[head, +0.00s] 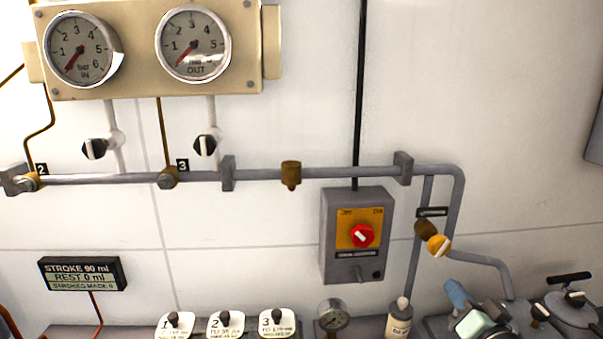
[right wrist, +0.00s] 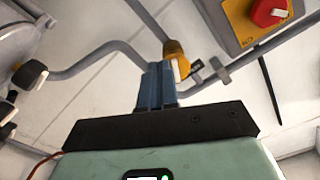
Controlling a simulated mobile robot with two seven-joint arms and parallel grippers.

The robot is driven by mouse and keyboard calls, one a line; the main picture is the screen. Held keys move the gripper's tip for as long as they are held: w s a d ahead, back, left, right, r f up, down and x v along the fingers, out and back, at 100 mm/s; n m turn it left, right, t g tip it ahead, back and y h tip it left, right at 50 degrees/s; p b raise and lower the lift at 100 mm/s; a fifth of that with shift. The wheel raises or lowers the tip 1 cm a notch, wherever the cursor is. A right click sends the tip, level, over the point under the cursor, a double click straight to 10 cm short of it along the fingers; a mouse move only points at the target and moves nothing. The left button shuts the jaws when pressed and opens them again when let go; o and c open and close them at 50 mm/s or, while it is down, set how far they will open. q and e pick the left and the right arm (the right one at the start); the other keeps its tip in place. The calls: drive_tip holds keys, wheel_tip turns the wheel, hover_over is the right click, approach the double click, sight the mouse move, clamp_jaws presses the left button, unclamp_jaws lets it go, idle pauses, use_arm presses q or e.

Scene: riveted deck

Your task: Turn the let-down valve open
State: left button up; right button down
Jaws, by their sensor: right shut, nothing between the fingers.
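A valve with a round yellow knob and a white mark (head: 439,245) sits on the pipe branch right of the switch box. A small dark label plate is above it, too small to read. The yellow valve also shows in the right wrist view (right wrist: 174,52), just beyond my fingertips. My right gripper (head: 456,291), with blue fingers and a pale green body, is shut and empty, below and right of the knob in the head view. In the right wrist view the fingers (right wrist: 157,76) overlap the knob's lower edge; contact cannot be told. My left gripper is not in view.
A grey switch box with a red knob (head: 362,236) is left of the valve. Small gauge (head: 333,316), bottle (head: 399,320) and black-handled fitting (head: 571,298) stand low around my gripper. Two dials (head: 194,44) hang upper left.

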sight(439, 246)
drive_tip(key=w+a+r+m+b, duration=0.1)
drive_tip(key=w+a+r+m, duration=0.2)
drive_tip(key=w+r+m, duration=0.1)
drive_tip(key=shift+w+a+m, duration=0.4)
drive_tip(key=shift+w+m, duration=0.1)
drive_tip(key=shift+m, duration=0.5)
drive_tip(key=shift+d+r, duration=0.1)
idle(0.5)
drive_tip(key=shift+d+f, duration=0.1)
drive_tip(key=shift+f, duration=0.15)
